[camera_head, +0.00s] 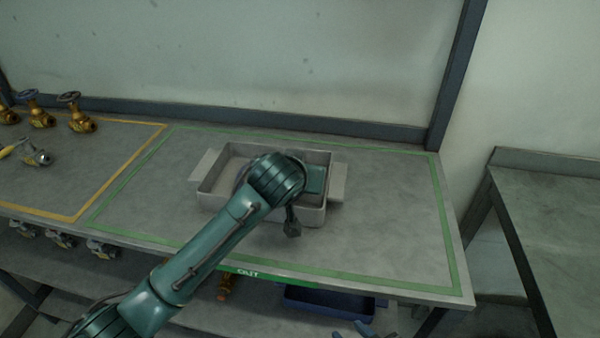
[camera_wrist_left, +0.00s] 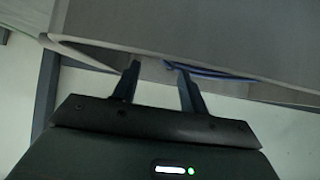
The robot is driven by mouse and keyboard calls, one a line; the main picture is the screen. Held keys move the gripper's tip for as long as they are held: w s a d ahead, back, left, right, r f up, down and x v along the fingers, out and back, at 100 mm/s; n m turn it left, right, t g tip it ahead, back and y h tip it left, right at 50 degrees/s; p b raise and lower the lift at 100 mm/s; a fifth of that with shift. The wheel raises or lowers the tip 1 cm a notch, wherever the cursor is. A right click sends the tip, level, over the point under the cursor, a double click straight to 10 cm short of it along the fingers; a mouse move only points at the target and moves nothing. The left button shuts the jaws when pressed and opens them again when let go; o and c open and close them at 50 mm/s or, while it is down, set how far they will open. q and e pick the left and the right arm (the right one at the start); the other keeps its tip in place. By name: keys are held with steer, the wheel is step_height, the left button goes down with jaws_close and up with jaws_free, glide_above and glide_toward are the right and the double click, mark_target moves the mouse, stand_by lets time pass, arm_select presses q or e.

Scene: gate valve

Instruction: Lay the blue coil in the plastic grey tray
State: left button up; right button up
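The grey tray (camera_head: 318,214), with a flat handle at each end, stands on the bench inside the green outline.
Several brass valves (camera_head: 80,119) stand at the left, inside the yellow outline. A dark blue bin (camera_head: 325,303) and more valves sit on the shelf below. The bench right of the tray (camera_head: 390,220) is clear. Another table (camera_head: 555,210) stands at the right.

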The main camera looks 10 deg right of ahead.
arm_select(q)
steer(key=v, duration=1.3)
steer(key=shift+a, duration=0.1)
stand_by(0.3)
